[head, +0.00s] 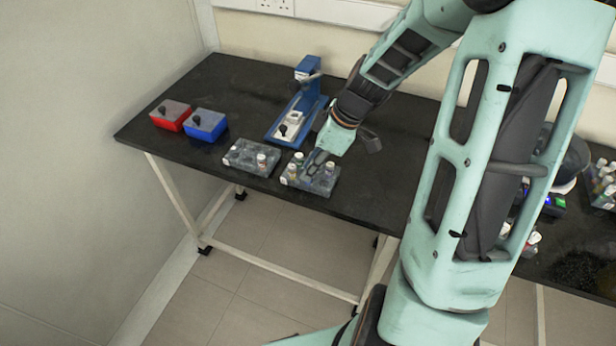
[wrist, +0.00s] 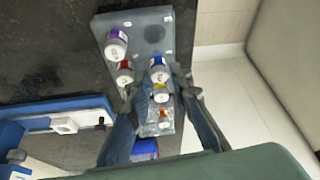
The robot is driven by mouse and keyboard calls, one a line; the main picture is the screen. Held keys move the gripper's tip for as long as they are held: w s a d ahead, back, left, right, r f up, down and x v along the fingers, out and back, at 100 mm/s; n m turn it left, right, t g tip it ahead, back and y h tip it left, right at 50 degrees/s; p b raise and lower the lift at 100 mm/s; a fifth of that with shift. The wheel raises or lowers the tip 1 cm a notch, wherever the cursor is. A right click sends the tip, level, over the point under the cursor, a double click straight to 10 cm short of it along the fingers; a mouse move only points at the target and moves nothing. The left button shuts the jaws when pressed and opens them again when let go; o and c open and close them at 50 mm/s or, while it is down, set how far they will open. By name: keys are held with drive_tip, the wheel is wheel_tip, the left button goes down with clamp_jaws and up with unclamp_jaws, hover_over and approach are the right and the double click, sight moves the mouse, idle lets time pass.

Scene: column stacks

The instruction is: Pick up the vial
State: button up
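Several small white-labelled vials stand in a grey rack (head: 318,186) near the table's front edge. The wrist view shows a purple-banded vial (wrist: 116,43), a red-banded vial (wrist: 124,72), a blue-banded vial (wrist: 158,68) and a yellow-banded vial (wrist: 161,93). Which one the task means I cannot tell. My gripper (head: 314,161) points down over this rack. In the wrist view my gripper (wrist: 160,94) is open, with its fingers apart on either side of the yellow-banded vial. I cannot tell whether either finger touches it. The fingers partly hide the rack.
A second grey rack (head: 252,157) with a vial stands just left. A blue device (head: 298,118) stands behind. A red box (head: 171,115) and a blue box (head: 206,125) are farther left. More bottles stand at the right. The dark tabletop (head: 240,90) is clear at the back left.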

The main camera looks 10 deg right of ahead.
drive_tip(key=shift+a+f, duration=0.1)
drive_tip(key=shift+f, duration=0.15)
drive_tip(key=c, duration=0.5)
drive_tip(key=shift+r, duration=0.1)
